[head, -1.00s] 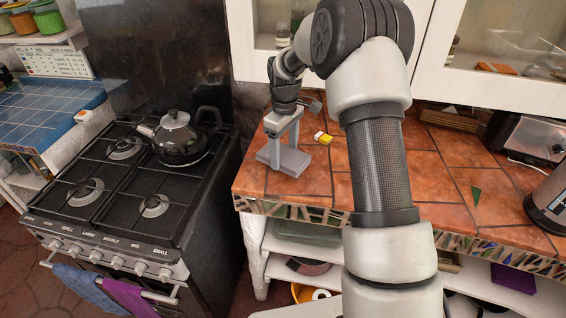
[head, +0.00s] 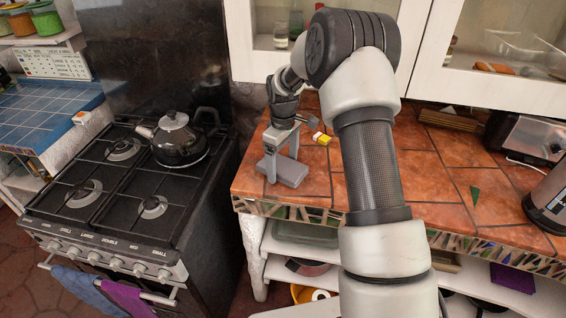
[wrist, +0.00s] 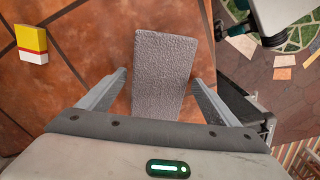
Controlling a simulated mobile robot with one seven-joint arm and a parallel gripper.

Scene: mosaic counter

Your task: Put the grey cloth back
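The grey cloth (head: 290,175) is a flat, textured grey slab close to the left front corner of the orange-tiled counter (head: 335,200). In the wrist view, the cloth (wrist: 163,72) runs lengthwise away from me between my fingers. My gripper (head: 282,162) points down at it, one finger on each long side.
A small yellow, white and red box (head: 321,138) stands behind the cloth; it also shows in the wrist view (wrist: 32,43). The stove (head: 120,190) with a kettle (head: 178,140) is to the left. A toaster (head: 530,140) stands at right. Tiles right of my arm are mostly clear.

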